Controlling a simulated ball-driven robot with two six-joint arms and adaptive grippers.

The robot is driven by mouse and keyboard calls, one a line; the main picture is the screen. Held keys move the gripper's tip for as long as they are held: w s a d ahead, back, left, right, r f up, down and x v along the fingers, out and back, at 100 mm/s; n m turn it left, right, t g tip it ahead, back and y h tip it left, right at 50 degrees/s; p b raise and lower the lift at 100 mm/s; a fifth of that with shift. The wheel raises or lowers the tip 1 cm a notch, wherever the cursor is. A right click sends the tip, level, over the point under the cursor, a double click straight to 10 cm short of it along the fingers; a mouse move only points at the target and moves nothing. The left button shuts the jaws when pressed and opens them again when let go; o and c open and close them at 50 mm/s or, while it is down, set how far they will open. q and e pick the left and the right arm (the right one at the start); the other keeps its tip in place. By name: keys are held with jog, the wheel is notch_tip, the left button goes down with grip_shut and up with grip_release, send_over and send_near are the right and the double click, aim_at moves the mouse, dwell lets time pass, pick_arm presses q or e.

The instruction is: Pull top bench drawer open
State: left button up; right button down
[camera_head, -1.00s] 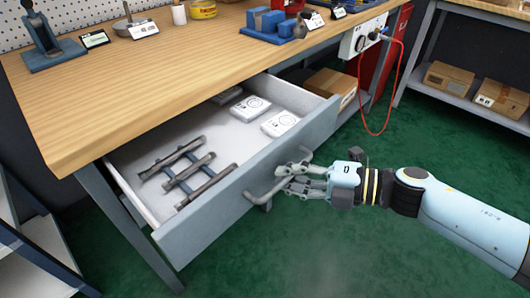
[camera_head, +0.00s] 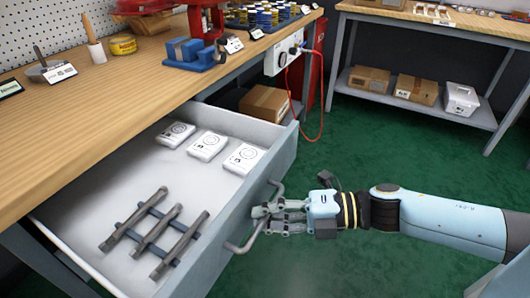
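The bench drawer (camera_head: 215,232) is pulled well out from under the wooden bench top (camera_head: 110,105). Inside it lie several dark rods on a rack (camera_head: 155,232) and 3 white boxes with round marks (camera_head: 208,146). A grey bar handle (camera_head: 243,245) is on the drawer's front. My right gripper (camera_head: 266,218) comes in from the right and is at the handle, its fingers around the middle of the bar. The fingers look closed on it, and the bar's middle is hidden behind them. My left gripper is not in view.
A cardboard box (camera_head: 266,103) sits beneath the bench behind the drawer. A red cable (camera_head: 318,110) hangs from a white socket box (camera_head: 287,52). A second bench (camera_head: 440,110) with boxes on its shelf stands at the back right. Green floor (camera_head: 365,150) lies open between.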

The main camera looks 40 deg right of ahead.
jog(key=c, duration=1.4)
grip_release()
jog(key=shift+r, duration=0.1)
jog(key=v, duration=1.2)
